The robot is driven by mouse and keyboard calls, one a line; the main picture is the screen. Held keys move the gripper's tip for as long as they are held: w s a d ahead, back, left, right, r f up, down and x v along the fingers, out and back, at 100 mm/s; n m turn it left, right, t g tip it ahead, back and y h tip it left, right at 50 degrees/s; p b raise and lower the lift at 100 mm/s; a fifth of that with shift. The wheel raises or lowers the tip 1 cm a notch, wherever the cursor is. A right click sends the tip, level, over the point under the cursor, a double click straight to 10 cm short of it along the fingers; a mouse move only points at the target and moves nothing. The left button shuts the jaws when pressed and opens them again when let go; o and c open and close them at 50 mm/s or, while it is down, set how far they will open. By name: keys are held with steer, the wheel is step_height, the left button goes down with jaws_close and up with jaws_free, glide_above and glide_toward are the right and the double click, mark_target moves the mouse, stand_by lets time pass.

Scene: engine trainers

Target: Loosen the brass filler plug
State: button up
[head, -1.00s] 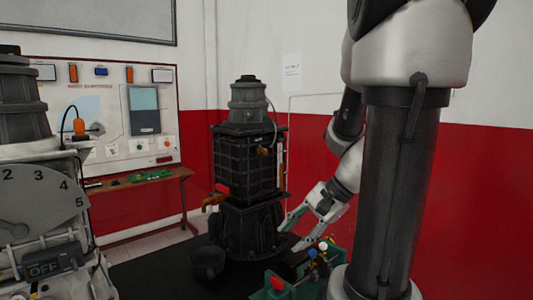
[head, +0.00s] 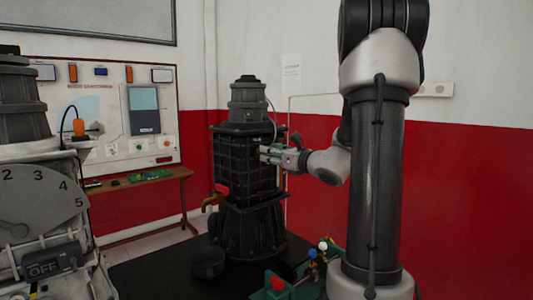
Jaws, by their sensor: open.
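The dark engine trainer (head: 238,195) stands upright in the middle of the head view, with a ribbed body and a stepped grey top. My gripper (head: 264,154) is open at the upper right side of its body, its fingers pointing left toward the engine. The fingers cover the spot where a small brass-coloured fitting showed earlier, so I cannot clearly make out the filler plug. Whether the fingers touch or surround it cannot be told. A brass spout (head: 212,200) with a red handle (head: 222,188) sticks out low on the engine's left side.
A black bucket (head: 208,262) stands on the dark mat (head: 150,275) before the engine. A green tool holder (head: 290,288) is at the bottom right. A grey machine (head: 40,205) fills the left edge. A control board (head: 110,120) is behind.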

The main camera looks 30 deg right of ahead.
steer(key=shift+w+a, duration=0.2)
steer(key=shift+w, duration=0.6)
steer(key=shift+w+a, duration=0.15)
steer(key=shift+w, duration=0.6)
jaws_close()
